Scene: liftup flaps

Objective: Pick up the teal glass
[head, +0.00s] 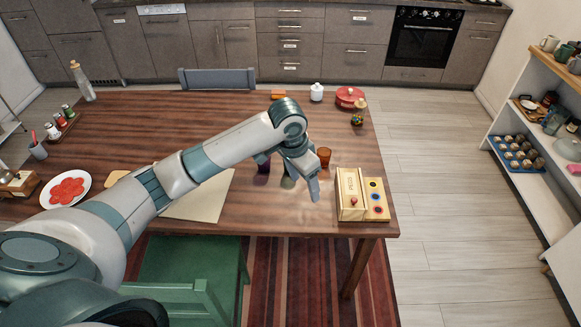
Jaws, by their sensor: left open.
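My left arm reaches in from the left across the wooden table (130,115). My left gripper (312,188) points down over the right part of the table and is open. A small greenish-grey shape (287,183), possibly the teal glass, shows just left of the gripper, close to it and partly hidden by my arm. I cannot tell whether they touch. A dark purple glass (263,168) stands left of that shape, and an amber glass (324,156) stands behind the gripper to the right. My right gripper is not in view.
A wooden box with coloured rings (376,197) sits at the table's right front corner. A beige mat (205,198) lies under my forearm. A plate with red slices (66,188) is at the left. A red pot (349,96) and white jar (316,92) stand at the back.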

